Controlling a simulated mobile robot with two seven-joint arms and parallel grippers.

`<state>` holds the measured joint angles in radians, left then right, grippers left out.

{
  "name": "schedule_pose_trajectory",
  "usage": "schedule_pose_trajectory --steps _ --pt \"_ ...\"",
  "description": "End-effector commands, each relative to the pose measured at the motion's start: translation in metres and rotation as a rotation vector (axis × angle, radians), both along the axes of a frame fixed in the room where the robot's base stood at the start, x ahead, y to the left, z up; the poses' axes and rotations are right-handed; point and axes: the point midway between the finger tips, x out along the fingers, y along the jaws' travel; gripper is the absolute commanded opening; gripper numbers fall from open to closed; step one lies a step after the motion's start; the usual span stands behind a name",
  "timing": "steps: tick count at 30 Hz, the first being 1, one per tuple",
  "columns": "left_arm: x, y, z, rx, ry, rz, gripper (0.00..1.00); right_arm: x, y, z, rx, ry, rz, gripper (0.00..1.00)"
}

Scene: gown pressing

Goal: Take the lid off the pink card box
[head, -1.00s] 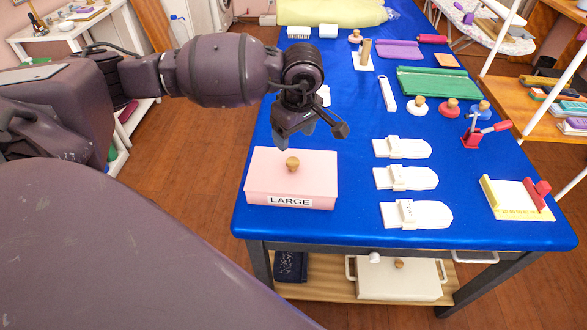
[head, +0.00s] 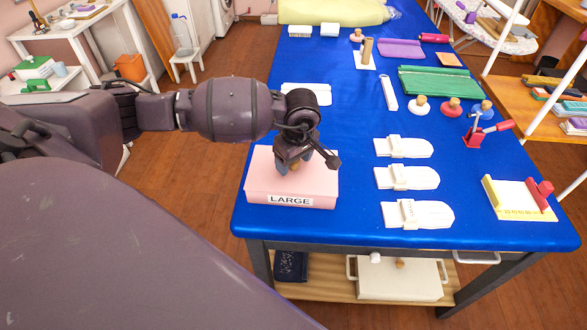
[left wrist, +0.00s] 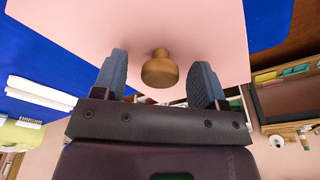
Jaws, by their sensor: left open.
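The pink card box (head: 320,185), labelled LARGE, sits at the near left corner of the blue-covered table, its lid (left wrist: 205,22) on. A round wooden knob (left wrist: 160,69) stands on top of the lid. My left gripper (head: 295,166) points down over the box and is open. In the left wrist view its two fingers stand on either side of the knob, with gaps between. The gripper partly hides the knob in the head view. My right gripper is not in view.
White cards with bands (head: 407,178) lie in a column right of the box on the blue table (head: 340,225). A yellow and red stand (head: 520,198) is at the right edge. A white box (head: 400,278) sits on the shelf below.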

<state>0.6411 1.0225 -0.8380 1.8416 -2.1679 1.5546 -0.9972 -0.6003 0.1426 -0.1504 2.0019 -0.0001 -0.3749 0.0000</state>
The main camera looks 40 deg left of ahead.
Motion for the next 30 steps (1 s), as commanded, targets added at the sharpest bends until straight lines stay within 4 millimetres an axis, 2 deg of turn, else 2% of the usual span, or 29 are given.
schedule_pose_trajectory --steps 10,20,30 --pt "0.0004 0.0010 -0.0058 0.000 -0.001 0.000 0.64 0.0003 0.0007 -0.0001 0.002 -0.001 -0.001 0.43" --pt "0.0004 0.0010 -0.0056 0.000 -0.001 0.000 0.14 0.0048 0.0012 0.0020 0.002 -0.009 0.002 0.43" --pt "0.0009 0.0011 0.0004 0.000 -0.003 0.000 0.12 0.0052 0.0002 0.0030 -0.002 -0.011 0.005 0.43"
